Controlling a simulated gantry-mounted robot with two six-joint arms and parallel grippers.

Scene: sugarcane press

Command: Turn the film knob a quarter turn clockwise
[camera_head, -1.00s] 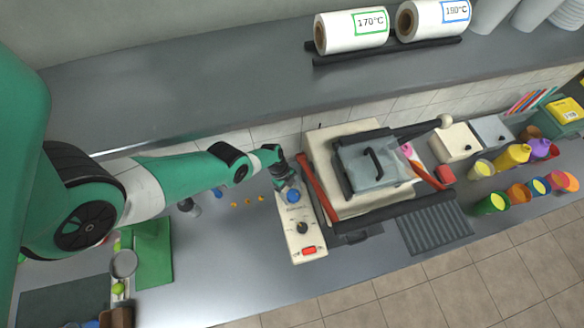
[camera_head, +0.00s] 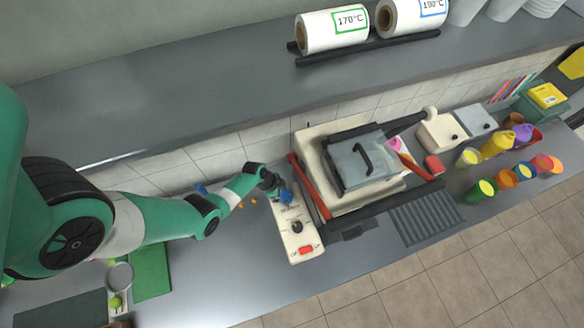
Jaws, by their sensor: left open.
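A cream control panel (camera_head: 283,218) lies on the counter left of the sealing machine (camera_head: 362,165). It carries a blue knob (camera_head: 286,197) at its far end, a black knob (camera_head: 297,227) in the middle and a red switch (camera_head: 306,250) at the near end. The lettering by the blue knob is too small to read. My left gripper (camera_head: 275,187) is open at the far end of the panel, right beside the blue knob. Its fingers are small and dark here, and I cannot tell whether they touch or straddle the knob. My right gripper is not in view.
A red bar (camera_head: 310,187) runs close along the panel's right side. Film rolls (camera_head: 334,29) lie on the shelf above. Several cups (camera_head: 481,190) stand at the right. A green board (camera_head: 151,271) lies at the left, with bare counter between it and the panel.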

